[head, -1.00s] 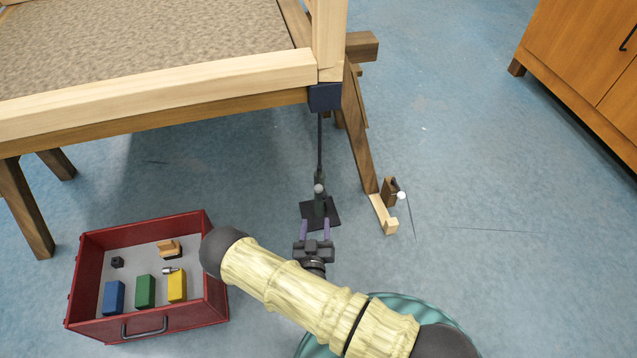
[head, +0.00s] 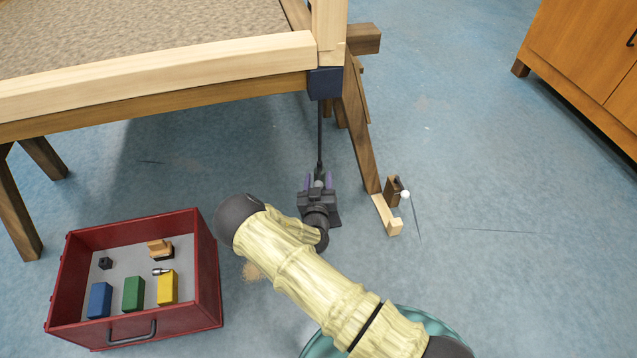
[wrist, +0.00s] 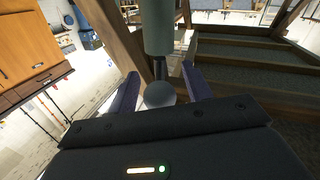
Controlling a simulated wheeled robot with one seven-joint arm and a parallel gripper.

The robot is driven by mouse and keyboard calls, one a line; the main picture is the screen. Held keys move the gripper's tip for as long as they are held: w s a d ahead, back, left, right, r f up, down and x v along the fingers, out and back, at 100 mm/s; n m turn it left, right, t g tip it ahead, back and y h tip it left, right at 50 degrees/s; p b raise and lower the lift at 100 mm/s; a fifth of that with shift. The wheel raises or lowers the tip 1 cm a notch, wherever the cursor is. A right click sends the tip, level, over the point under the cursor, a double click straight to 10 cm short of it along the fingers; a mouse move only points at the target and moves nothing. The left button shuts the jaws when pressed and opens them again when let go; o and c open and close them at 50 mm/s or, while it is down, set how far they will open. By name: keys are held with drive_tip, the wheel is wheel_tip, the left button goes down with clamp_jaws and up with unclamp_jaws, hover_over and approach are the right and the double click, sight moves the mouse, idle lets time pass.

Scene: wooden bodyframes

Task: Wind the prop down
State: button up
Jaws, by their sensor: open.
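The prop is a dark upright post (head: 320,135) with a dark blue pad (head: 325,83) at its top, under the corner of the wooden frame (head: 160,75). A pale round knob (wrist: 160,94) shows low on the prop in the wrist view, below a grey-green cylinder (wrist: 158,27). My gripper (head: 318,182) is open, with its purple fingers on either side of the knob. In the wrist view the fingers (wrist: 155,92) stand apart from it, with gaps visible. My gripper hides most of the prop's base plate in the head view.
A red toolbox (head: 208,270) with coloured blocks (head: 133,294) stands on the floor at the left. A wooden trestle leg (head: 362,150) is close right of the prop, with a small wooden block (head: 392,190) at its foot. Open floor lies further right, before an orange cabinet (head: 580,60).

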drive_tip(key=shift+w, duration=0.35)
clamp_jaws()
